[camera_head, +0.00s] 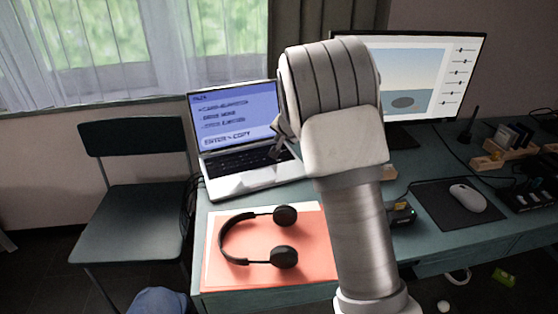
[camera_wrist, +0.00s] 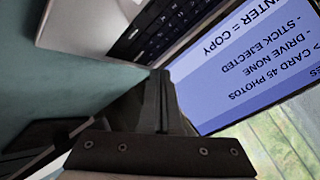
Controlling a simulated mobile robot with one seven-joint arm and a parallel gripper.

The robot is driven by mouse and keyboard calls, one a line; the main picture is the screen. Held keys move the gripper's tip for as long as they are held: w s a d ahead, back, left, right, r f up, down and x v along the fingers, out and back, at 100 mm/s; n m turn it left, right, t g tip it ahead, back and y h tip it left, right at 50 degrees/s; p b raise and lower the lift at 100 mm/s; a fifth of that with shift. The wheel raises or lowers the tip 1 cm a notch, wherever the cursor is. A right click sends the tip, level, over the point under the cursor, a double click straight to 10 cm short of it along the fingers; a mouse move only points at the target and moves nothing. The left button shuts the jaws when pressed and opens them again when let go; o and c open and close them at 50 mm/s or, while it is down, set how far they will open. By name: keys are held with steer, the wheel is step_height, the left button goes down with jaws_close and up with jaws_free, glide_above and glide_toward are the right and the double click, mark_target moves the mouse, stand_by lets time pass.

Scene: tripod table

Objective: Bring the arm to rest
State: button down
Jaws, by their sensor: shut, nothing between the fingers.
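My arm rises through the middle of the head view and bends over toward the laptop. My gripper (camera_head: 279,139) shows partly there, at the left of the wrist, in front of the laptop's right side. In the wrist view my gripper (camera_wrist: 163,76) is shut and empty, with the fingertips together. The open laptop (camera_head: 232,170) stands on the desk, its blue screen (camera_wrist: 225,70) lit with text. In the wrist view the fingertips overlap the edge between the keyboard (camera_wrist: 165,28) and the screen; I cannot tell whether they touch.
Black headphones (camera_head: 284,257) lie on a red folder (camera_head: 315,262) on the desk (camera_head: 425,240). A monitor (camera_head: 432,75), a mouse (camera_head: 467,197) on a dark mat and wooden holders (camera_head: 487,163) are at the right. A chair (camera_head: 130,212) stands at the left.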

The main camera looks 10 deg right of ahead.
steer(key=s+a+r+n+g+y, duration=0.1)
steer(key=s+a+r+n, duration=0.1)
steer(key=s+r, duration=0.65)
steer(key=s+a+r+n+g+y, duration=0.15)
steer(key=s+r, duration=0.35)
steer(key=s, duration=0.6)
steer(key=s+d+f+n+g+h, duration=0.1)
steer(key=s+d+n+h, duration=0.1)
steer(key=s, duration=1.1)
steer(key=s+d+n+h, duration=0.2)
steer(key=s, duration=1.1)
step_height(320, 180, up, 17)
steer(key=p, duration=1.7)
steer(key=shift+a+p, duration=0.2)
steer(key=shift+p, duration=0.1)
